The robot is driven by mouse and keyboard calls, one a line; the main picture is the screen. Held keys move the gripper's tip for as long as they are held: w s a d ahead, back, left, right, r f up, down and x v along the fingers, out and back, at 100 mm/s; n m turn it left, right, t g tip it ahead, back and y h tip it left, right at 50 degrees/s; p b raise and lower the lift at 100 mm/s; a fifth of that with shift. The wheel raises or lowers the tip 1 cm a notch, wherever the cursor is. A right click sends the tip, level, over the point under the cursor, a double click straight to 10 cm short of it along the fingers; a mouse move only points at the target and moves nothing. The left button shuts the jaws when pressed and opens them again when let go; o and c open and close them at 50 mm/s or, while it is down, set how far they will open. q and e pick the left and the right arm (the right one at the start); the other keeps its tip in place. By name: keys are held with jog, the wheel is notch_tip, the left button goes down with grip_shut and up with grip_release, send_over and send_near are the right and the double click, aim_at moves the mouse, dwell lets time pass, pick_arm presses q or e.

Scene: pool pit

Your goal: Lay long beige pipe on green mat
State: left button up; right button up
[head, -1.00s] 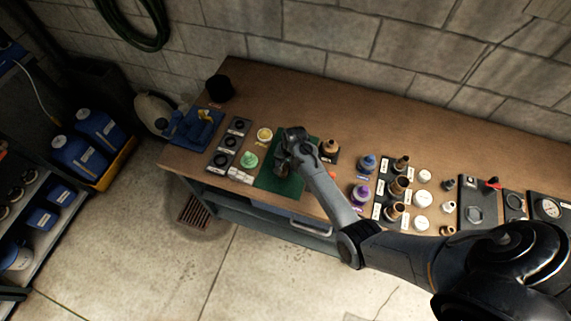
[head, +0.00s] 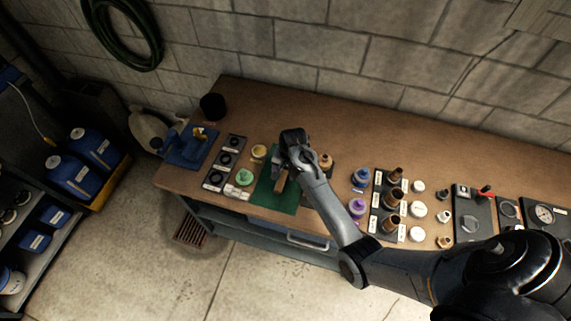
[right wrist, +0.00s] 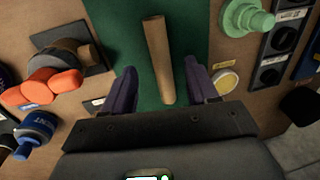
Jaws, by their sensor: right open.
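The long beige pipe (head: 281,182) lies on the green mat (head: 289,200). In the right wrist view the pipe (right wrist: 157,60) shows almost whole, lengthwise on the mat (right wrist: 192,35), with mat on both sides of it. My right gripper (head: 283,163) is over the far part of the mat and hides some of it in the head view. In the right wrist view its two dark fingers stand apart, one on each side of the pipe, with visible gaps and no contact. My left gripper is not in view.
A green fitting (head: 244,177) and a yellow round piece (head: 259,152) stand left of the mat. A brown fitting (head: 326,160) is close on its right, with blue and purple bottles (head: 359,207) beyond. Bare bench (head: 300,110) lies behind.

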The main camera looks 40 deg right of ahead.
jog(key=s+a+r+n, duration=0.3)
jog(key=s+a+n, duration=0.1)
jog(key=s, duration=0.4)
jog(key=s+a+r+n+t, duration=0.1)
jog(key=s+a+r+n, duration=0.2)
jog(key=s, duration=0.5)
jog(key=s+a+r+n+t, duration=0.1)
jog(key=s+a+r+n, duration=0.2)
jog(key=s+a+n, duration=0.2)
jog(key=s+n, duration=0.2)
jog(key=s, duration=0.2)
jog(key=shift+a+r+h, duration=0.2)
jog(key=shift+h, duration=0.2)
notch_tip(320, 180, up, 13)
jog(key=p, duration=1.3)
jog(key=shift+f, duration=0.1)
